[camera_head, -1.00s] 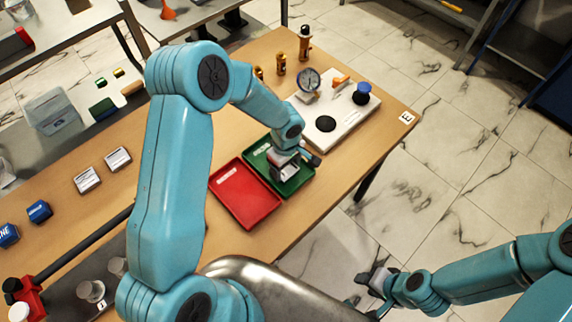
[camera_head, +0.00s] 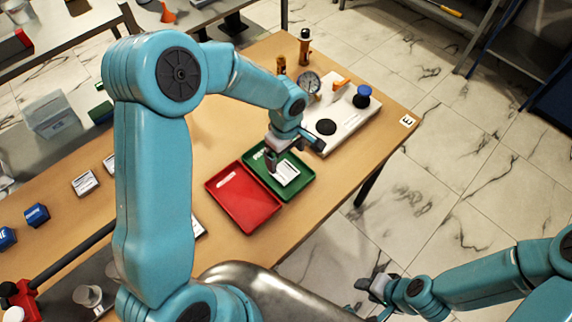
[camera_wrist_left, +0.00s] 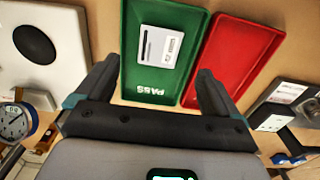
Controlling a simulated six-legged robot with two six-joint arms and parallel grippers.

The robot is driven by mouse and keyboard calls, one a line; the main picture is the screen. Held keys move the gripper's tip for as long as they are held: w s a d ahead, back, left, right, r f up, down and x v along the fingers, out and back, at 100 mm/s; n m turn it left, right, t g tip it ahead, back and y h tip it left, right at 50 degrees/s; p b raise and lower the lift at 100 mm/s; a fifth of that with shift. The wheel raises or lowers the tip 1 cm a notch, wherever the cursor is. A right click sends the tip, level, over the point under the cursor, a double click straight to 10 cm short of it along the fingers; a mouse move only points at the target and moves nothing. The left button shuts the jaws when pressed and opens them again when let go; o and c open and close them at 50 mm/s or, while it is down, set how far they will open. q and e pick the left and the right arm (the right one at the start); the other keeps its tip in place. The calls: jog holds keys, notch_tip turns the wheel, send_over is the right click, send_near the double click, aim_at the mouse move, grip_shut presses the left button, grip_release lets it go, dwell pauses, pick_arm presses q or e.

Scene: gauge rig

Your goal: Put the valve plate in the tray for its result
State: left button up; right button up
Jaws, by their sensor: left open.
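The valve plate (camera_head: 287,173), a flat plate with a white printed label, lies in the green tray (camera_head: 284,193). In the left wrist view the plate (camera_wrist_left: 160,47) rests on the floor of the green tray (camera_wrist_left: 182,12), above the word PASS. The red tray (camera_head: 245,205) stands beside it, empty. My left gripper (camera_head: 273,161) is over the green tray, close to the plate. Its two fingers (camera_wrist_left: 157,88) are spread apart in the wrist view with nothing between them. My right gripper (camera_head: 370,287) is low at the right, away from the table; its jaws are too small to read.
A white gauge rig (camera_head: 347,124) with a dial (camera_head: 308,83) and a blue knob (camera_head: 362,95) stands behind the trays. Other labelled plates (camera_head: 85,183) lie at the left. The table's right edge, near the marker E (camera_head: 408,120), is clear.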

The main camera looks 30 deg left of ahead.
pick_arm(q)
notch_tip(320, 180, up, 4)
jog(key=shift+f, duration=0.1)
jog(key=shift+w, duration=0.1)
dwell(0.4)
